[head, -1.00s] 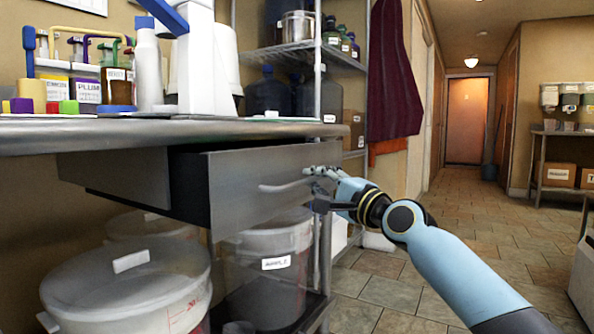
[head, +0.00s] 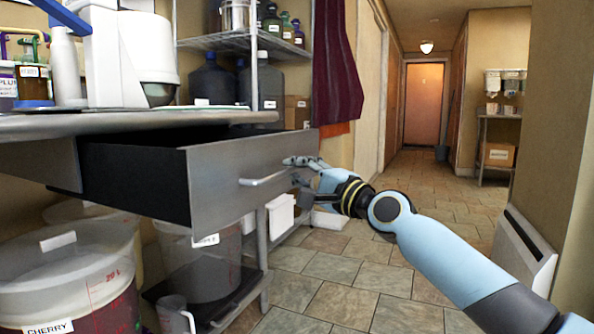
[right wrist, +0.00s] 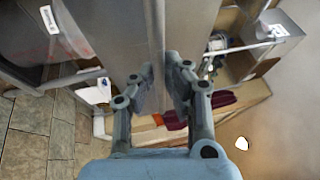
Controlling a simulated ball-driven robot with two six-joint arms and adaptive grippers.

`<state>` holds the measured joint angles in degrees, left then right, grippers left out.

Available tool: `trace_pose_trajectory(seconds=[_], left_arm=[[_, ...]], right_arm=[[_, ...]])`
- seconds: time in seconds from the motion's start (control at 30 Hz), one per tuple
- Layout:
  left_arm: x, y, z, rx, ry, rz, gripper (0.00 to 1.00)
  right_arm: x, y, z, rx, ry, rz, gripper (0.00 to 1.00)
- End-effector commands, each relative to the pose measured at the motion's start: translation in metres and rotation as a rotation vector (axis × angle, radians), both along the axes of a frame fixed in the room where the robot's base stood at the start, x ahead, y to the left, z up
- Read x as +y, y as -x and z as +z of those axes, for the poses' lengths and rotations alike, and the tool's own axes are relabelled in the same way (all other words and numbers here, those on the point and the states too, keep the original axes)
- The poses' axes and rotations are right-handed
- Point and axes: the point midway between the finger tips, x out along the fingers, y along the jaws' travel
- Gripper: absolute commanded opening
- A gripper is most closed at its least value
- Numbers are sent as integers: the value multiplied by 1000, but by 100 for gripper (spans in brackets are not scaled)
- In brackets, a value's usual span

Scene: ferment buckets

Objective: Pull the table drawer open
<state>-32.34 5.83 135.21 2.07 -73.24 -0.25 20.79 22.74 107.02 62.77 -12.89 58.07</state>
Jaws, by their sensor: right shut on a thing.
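The table drawer (head: 225,180) is a grey metal box with dark sides. It stands out from under the worktop (head: 120,122), with a dark gap showing above its side. A pale bar handle (head: 262,181) runs across its front. My right gripper (head: 298,170) is at the right end of this handle and shut on it. In the right wrist view the two fingers of my right gripper (right wrist: 162,88) close in beside a grey metal panel; the exact contact is hard to see. My left gripper is not in view.
Lidded buckets (head: 65,262) stand below the drawer, and a clear bucket (head: 205,265) is under its front. A wire shelf (head: 225,42) with bottles stands behind. Tiled floor (head: 340,285) lies open to the right, near a white wall panel (head: 515,255).

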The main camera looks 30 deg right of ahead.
Motion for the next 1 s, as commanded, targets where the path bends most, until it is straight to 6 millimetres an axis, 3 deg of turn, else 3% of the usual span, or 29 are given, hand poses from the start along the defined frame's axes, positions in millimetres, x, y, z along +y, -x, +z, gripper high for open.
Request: trace_pose_trajectory(seconds=[0.37, 0.4, 0.57, 0.87, 1.0], left_arm=[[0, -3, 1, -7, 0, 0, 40], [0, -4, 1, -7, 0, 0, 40], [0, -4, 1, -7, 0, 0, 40], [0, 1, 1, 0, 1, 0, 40], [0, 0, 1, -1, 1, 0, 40]], right_arm=[[0, 0, -5, 12, -2, 3, 0], [0, 0, -5, 12, -2, 3, 14], [0, 0, -4, 8, -1, 1, 34], [-1, 3, -2, 4, 1, 0, 34], [-6, 20, -7, 7, 5, 1, 34]])
